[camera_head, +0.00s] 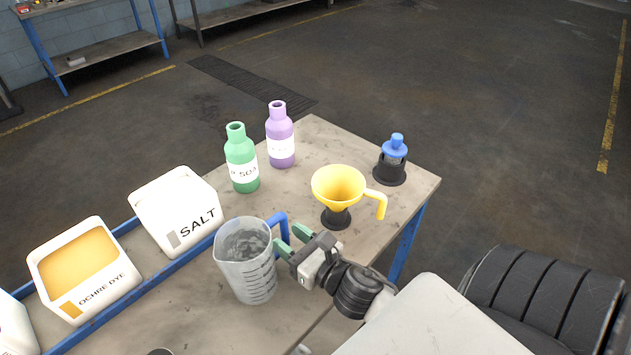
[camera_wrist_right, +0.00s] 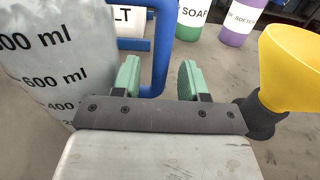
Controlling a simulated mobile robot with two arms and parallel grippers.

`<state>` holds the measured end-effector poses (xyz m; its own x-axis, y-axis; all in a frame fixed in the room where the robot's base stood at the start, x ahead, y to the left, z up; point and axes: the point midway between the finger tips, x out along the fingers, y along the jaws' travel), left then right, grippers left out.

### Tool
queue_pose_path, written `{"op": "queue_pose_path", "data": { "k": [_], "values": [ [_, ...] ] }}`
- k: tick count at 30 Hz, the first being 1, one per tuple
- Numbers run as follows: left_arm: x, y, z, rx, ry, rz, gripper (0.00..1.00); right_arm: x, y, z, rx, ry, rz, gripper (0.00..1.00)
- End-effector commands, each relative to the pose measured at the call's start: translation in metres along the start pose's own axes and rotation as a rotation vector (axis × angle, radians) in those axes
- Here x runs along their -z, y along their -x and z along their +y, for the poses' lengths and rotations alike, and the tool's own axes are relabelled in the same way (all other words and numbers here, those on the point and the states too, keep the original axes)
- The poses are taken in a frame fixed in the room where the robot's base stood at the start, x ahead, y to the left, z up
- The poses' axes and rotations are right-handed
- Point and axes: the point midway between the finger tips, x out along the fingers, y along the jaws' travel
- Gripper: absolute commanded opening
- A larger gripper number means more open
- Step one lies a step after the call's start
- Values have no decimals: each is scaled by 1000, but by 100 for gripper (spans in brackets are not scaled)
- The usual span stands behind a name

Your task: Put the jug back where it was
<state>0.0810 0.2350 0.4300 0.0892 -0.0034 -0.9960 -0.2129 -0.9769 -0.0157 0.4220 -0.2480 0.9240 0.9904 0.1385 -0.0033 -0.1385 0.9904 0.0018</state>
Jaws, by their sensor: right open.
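The jug (camera_head: 246,272) is a clear grey measuring jug with a blue handle (camera_head: 282,228). It stands upright on the table (camera_head: 312,148), near its front edge. My right gripper (camera_head: 293,240) is open at the handle side of the jug. In the right wrist view, the blue handle (camera_wrist_right: 161,48) shows between the two green fingers, nearer the left one, and the jug wall (camera_wrist_right: 45,60) fills the left. I cannot tell whether the fingertips reach around the handle. My left gripper is not in view.
A yellow funnel (camera_head: 338,187) on a dark stand is right of the jug. Behind are a green soap bottle (camera_head: 241,160), a purple bottle (camera_head: 280,140) and a blue-topped container (camera_head: 393,152). The salt bin (camera_head: 178,212) and ochre dye bin (camera_head: 85,270) stand left.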

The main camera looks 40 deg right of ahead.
Motion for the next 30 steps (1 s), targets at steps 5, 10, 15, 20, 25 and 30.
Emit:
{"op": "queue_pose_path", "data": {
  "k": [5,10,15,20,25,30],
  "values": [
    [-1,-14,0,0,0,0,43,5,39,0,1,-1,4,43],
    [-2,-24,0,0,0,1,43,4,72,0,2,-2,2,43],
    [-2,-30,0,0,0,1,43,2,94,0,2,-1,-1,43],
    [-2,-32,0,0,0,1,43,0,103,0,1,1,-1,43],
    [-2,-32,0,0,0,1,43,0,104,0,0,1,-2,43],
    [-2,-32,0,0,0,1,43,0,104,0,1,0,-1,43]
  ]
}}
